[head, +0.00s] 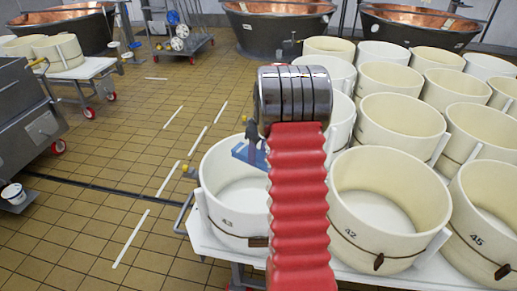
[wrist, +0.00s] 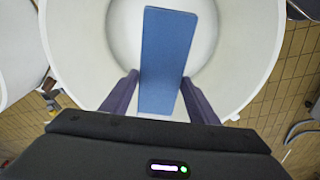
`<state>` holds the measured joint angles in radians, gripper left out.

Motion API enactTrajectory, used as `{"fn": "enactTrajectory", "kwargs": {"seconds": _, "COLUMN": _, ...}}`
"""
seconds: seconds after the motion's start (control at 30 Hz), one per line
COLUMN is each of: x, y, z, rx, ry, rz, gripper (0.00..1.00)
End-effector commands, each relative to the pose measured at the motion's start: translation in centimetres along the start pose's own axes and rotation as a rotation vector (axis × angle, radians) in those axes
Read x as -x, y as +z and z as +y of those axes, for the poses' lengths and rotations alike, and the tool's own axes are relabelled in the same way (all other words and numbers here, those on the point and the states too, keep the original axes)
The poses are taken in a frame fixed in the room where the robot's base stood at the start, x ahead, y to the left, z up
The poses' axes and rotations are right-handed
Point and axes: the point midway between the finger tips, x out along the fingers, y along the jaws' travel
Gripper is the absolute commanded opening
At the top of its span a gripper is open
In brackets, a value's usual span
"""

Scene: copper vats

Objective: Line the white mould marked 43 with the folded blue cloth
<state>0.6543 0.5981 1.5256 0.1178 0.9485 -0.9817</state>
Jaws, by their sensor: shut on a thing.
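The white mould marked 43 (head: 228,212) stands at the near left corner of the white table, and its empty pale floor shows. My gripper (head: 257,155) is over the mould's far part, partly hidden by my own arm. It is shut on the folded blue cloth (head: 246,153), a flat strip. In the wrist view the cloth (wrist: 166,60) lies between the two dark fingers (wrist: 158,92), with the round mould (wrist: 255,50) below it. I cannot tell how high the cloth is above the mould's floor.
The mould marked 42 (head: 383,235) stands close on the right, with the one marked 45 (head: 480,235) beyond it. More white moulds fill the table behind. The tiled floor (head: 120,215) at left is open. Copper vats (head: 275,22) stand at the back.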

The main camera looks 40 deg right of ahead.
Motion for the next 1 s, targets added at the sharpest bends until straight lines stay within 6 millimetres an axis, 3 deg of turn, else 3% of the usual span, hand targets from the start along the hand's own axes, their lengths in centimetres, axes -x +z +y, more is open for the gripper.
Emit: {"fn": "enactTrajectory", "kwargs": {"seconds": 1.0, "x": -7.1, "y": 0.8, "z": 0.0, "rx": 0.001, "ry": 0.0, "rz": 0.001, "gripper": 0.26}}
